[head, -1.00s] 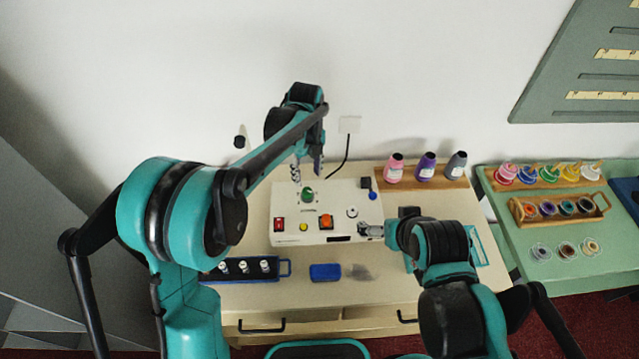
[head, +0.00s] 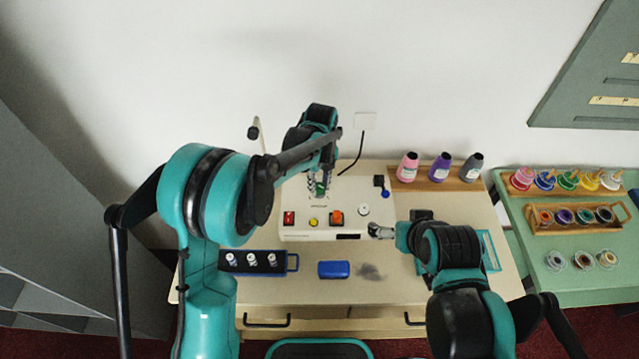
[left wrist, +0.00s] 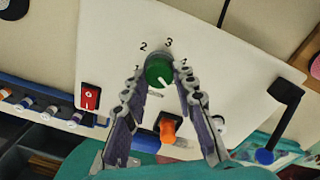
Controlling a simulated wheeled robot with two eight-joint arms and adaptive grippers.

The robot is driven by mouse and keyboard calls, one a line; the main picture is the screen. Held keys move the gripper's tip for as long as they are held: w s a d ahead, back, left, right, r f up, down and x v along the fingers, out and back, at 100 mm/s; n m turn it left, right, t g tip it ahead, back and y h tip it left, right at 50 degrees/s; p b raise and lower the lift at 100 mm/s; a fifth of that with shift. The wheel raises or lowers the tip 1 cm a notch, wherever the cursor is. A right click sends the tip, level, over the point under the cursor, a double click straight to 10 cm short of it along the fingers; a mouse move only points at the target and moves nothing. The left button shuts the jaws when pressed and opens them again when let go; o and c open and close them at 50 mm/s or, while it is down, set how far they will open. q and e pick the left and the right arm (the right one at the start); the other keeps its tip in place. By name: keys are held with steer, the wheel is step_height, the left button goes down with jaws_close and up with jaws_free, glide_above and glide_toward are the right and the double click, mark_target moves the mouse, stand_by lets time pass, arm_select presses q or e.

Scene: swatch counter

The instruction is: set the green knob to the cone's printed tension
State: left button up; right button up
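The green knob (head: 320,189) is on the white machine (head: 348,205). In the left wrist view the knob (left wrist: 159,69) has a white mark toward its lower right side, and numerals 1, 2 and 3 show around it; another to the right is partly hidden. My left gripper (left wrist: 161,68) is open, one finger on each side of the knob; I cannot tell whether they touch it. My right gripper (head: 374,231) is at the machine's front right corner; its fingers are too small to judge. Pink (head: 407,167), purple (head: 440,168) and grey (head: 472,168) cones stand behind; no print is readable.
The machine has a red switch (head: 289,218), a yellow button (head: 313,222), an orange button (head: 336,217) and a blue-tipped lever (head: 382,187). In front are a blue spool rack (head: 292,262) and a blue block (head: 333,269). A green side table (head: 510,243) holds spools.

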arm_select(q)
jaws_close()
